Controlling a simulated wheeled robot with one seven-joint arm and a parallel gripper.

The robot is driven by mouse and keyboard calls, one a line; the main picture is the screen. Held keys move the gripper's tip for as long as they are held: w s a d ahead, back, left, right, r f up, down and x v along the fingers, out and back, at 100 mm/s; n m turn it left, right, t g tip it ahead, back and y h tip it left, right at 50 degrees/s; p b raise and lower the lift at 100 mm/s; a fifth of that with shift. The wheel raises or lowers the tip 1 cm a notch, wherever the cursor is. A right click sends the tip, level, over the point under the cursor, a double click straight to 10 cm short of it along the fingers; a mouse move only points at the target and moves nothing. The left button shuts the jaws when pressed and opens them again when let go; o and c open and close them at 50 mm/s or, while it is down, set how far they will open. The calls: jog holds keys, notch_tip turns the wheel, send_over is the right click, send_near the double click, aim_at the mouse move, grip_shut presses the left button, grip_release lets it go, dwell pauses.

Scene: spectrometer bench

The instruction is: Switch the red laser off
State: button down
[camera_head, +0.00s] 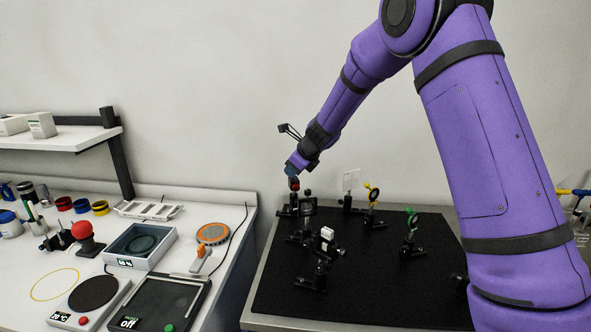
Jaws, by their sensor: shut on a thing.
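My purple arm reaches across to the back left of the black optical breadboard (365,295). My gripper (293,174) points down there, at the top of a small dark post-mounted device with a red part (295,185), which looks like the red laser. The gripper appears shut on the top of this device. The fingertips are tiny here and partly hide what they hold, so I cannot tell which part is between them or how a switch is set.
Mounted optics stand close by: a dark square mount (308,206), a white cube (327,233), a white card (350,180), a yellow-ringed mount (373,194) and a green-ringed mount (412,222). The white bench at left holds a red-topped device (82,230) and a hotplate (93,293).

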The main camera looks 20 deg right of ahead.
jog(key=shift+a+h, duration=0.25)
jog(key=shift+h, duration=0.45)
jog(key=shift+f+n, duration=0.1)
jog(key=shift+n, duration=0.2)
jog(key=c, duration=1.1)
grip_release()
jog(key=v, duration=1)
jog(key=shift+s+r, duration=0.2)
jog(key=shift+r, duration=0.2)
